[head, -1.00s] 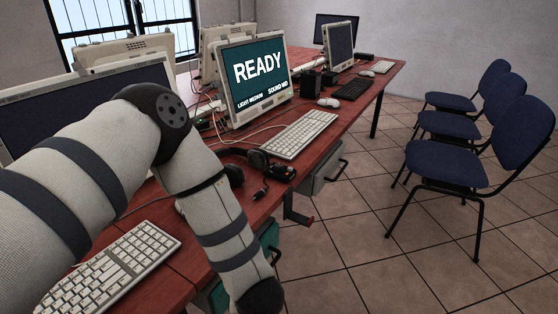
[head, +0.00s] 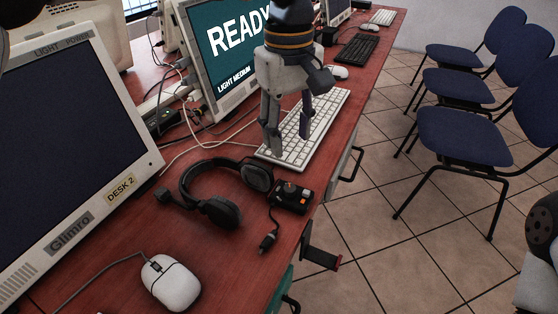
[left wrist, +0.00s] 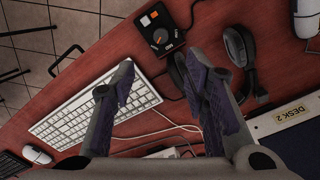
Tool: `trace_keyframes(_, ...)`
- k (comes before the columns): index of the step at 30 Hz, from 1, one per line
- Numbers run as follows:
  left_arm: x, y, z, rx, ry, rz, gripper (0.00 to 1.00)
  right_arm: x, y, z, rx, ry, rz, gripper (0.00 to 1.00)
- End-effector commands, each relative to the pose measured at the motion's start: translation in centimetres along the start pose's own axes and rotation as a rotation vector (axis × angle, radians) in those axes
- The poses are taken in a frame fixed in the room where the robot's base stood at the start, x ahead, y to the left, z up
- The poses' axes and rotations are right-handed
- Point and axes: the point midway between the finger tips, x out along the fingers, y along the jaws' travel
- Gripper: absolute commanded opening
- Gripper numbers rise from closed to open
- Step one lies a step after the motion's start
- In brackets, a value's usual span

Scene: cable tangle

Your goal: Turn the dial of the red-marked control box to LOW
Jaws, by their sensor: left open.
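The small black control box (head: 292,196) lies near the front edge of the red desk, beside the headset. In the left wrist view the box (left wrist: 149,22) shows an orange-red mark, a pale mark and a round dial (left wrist: 160,38) with an orange pointer. The lettering by the dial is too small to read surely. My left gripper (head: 288,142) is open and empty, fingers pointing down above the white keyboard, behind the box. In the left wrist view its fingertips (left wrist: 163,72) are spread apart, with the box ahead of them. My right gripper is out of view.
A black headset (head: 215,190) lies left of the box, and a cable with a plug (head: 268,241) lies in front. The keyboard (head: 325,120), a white mouse (head: 171,283) and a monitor reading READY and LIGHT MEDIUM (head: 222,75) are near. Blue chairs (head: 462,134) stand right.

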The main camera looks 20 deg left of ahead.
Motion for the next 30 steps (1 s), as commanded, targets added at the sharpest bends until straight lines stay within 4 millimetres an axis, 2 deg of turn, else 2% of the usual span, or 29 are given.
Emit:
trace_keyframes(5,3.4,-0.1,0.0,0.001,-0.001,-0.007,0.41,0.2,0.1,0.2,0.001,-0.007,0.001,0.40)
trace_keyframes(12,9.3,-0.1,0.0,0.000,-0.001,-0.005,0.41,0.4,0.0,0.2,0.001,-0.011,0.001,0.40)
trace_keyframes(15,10.9,-0.1,0.0,0.000,-0.001,-0.005,0.41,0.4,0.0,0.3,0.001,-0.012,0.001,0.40)
trace_keyframes(19,11.9,-0.1,0.0,0.000,0.001,-0.003,0.41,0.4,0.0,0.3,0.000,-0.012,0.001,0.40)
trace_keyframes(26,12.0,-0.1,0.0,0.000,0.001,-0.002,0.41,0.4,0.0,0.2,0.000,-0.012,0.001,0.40)
trace_keyframes(27,12.0,-0.1,0.0,0.000,0.001,-0.002,0.37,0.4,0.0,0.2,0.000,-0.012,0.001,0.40)
trace_keyframes(30,12.0,-0.1,0.0,0.000,0.001,-0.002,0.14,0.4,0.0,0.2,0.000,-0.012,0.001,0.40)
